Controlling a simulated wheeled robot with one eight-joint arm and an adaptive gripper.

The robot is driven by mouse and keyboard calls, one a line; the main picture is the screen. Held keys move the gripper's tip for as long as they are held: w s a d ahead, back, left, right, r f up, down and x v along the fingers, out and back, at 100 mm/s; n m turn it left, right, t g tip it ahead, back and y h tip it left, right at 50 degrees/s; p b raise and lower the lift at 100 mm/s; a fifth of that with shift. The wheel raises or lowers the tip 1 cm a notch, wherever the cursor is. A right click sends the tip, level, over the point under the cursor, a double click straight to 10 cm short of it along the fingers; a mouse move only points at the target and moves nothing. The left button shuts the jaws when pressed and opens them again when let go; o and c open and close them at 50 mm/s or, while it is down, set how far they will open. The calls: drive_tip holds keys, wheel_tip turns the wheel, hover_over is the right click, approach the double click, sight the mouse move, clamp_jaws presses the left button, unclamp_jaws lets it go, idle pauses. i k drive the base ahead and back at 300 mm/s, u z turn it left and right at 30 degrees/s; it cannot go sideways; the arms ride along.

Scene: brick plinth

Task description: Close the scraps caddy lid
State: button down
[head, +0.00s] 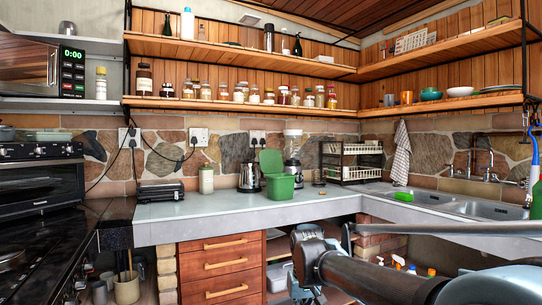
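The scraps caddy (280,187) is a small green bin standing on the grey worktop, left of the inner corner, in the head view. Its green lid (271,161) stands open, tilted up at the back left of the bin. The inside of the caddy is mostly hidden from this angle. Parts of my arm cross the lower right of the view, in front of and below the worktop edge. I cannot make out my gripper's fingers in this view. Nothing of my arm touches the caddy.
A metal kettle (249,177) stands close left of the caddy, and a blender (292,160) stands behind it to the right. A wire rack (350,161) is further right, before the sink (440,200). The worktop (215,207) in front of the caddy is clear. Shelves with jars hang above.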

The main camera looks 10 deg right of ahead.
sight(270, 160)
drive_tip(key=z, duration=0.05)
drive_tip(key=i, duration=1)
drive_tip(key=u, duration=0.05)
